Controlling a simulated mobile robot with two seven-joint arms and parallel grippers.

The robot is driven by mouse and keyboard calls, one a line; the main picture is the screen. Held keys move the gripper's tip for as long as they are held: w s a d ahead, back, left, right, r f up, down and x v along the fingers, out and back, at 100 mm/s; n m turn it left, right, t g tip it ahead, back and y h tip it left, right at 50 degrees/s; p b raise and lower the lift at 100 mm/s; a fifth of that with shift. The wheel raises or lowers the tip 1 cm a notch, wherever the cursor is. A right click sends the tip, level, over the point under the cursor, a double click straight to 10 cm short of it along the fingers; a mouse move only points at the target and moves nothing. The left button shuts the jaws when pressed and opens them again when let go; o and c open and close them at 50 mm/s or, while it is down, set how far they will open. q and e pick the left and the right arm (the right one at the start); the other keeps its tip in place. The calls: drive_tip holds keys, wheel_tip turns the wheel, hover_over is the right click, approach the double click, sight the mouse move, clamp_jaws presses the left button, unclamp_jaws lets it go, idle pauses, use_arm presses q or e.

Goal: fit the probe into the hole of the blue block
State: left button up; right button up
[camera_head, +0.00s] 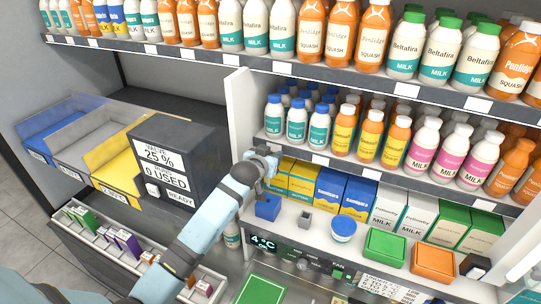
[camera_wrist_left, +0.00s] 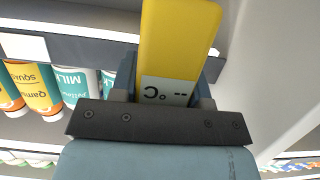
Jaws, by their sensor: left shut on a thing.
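The blue block (camera_head: 267,208) sits on the white lower shelf, left of a small grey block. I cannot make out its hole from here. My left gripper (camera_head: 265,162) is above the blue block, in front of the cartons. In the left wrist view my left gripper (camera_wrist_left: 166,90) is shut on the yellow probe (camera_wrist_left: 180,40), whose small display reads "-- °C". The probe's tip is hidden in both views, and the head view does not clearly show the probe apart from the yellow cartons. My right gripper is not in view.
Yellow and blue cartons (camera_head: 330,187) stand close behind the block. A grey block (camera_head: 305,220), a round blue-lidded tub (camera_head: 343,229) and a green box (camera_head: 385,247) are to the right. A shelf of bottles (camera_head: 320,130) hangs above. A dark dispenser (camera_head: 172,150) stands left.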

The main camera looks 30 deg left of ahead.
use_arm(q)
wheel_tip(320, 180, down, 6)
drive_tip(key=b, duration=0.2)
drive_tip(key=shift+r+b, duration=0.1)
drive_tip(key=shift+b, duration=0.25)
idle(0.6)
drive_tip(key=shift+p, duration=0.95)
idle(0.9)
drive_tip(key=shift+f+b, duration=1.45)
drive_tip(key=shift+f, duration=1.5)
drive_tip(key=o, duration=1)
drive_tip(key=shift+s, duration=0.1)
